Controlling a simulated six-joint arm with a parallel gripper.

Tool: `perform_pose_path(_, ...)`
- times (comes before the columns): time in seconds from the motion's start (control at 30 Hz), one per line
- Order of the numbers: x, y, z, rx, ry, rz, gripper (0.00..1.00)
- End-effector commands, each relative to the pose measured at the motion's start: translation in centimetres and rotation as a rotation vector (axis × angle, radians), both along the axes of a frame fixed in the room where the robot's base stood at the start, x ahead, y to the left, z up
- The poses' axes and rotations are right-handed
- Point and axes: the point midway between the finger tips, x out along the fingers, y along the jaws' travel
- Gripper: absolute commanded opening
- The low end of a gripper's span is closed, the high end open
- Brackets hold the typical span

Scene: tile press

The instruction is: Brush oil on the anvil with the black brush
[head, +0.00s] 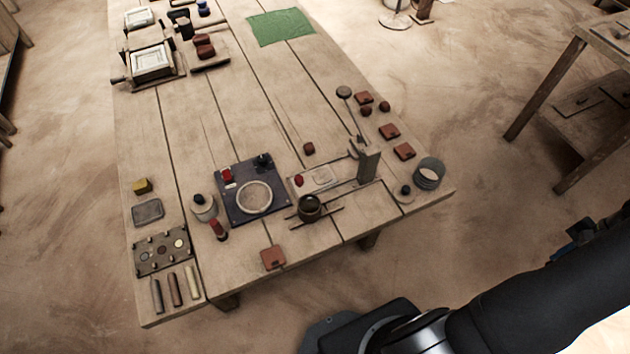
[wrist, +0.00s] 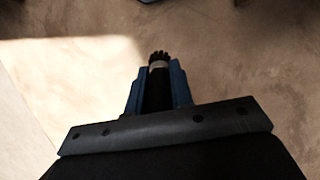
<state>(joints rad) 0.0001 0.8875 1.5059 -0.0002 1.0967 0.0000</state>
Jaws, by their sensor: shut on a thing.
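My gripper (wrist: 157,88) is shut on the black brush (wrist: 157,60) in the wrist view. The brush's dark bristle tip and pale collar stick out past the blue fingers, over bare floor. In the head view my arm reaches in from the right, off the table; the brush cannot be made out there. The press with its upright post (head: 369,164) stands near the table's front edge. A pale plate (head: 322,177) on its base looks like the anvil, with a small red thing at its left. A dark round pot (head: 310,207) sits in front of the plate.
The wooden table (head: 230,120) holds a dark board with a pale disc (head: 254,197), a pale jar (head: 204,208), red-brown tiles (head: 389,131) and a grey tin (head: 429,173). A green cloth (head: 280,27) lies at the back. Floor between arm and table is clear.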

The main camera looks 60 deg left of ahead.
Motion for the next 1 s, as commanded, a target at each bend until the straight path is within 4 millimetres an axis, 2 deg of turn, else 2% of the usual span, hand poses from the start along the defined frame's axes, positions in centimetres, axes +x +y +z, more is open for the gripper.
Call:
perform_pose_path(0.37, 0.0, 0.1, 0.0, 0.0, 0.0, 0.0, 0.0)
perform_pose_path(0.47, 0.0, 0.9, 0.2, -0.002, -0.002, 0.002, 0.0)
perform_pose_path(0.53, 0.1, 2.1, 0.5, -0.006, -0.004, 0.003, 0.0)
perform_pose_path(0.67, -0.1, 6.3, 1.4, -0.021, -0.013, 0.002, 0.0)
perform_pose_path(0.77, -0.5, 10.4, 2.3, -0.036, -0.021, 0.0, 0.0)
perform_pose_path(1.0, -3.2, 20.2, 4.5, -0.074, -0.04, -0.01, 0.0)
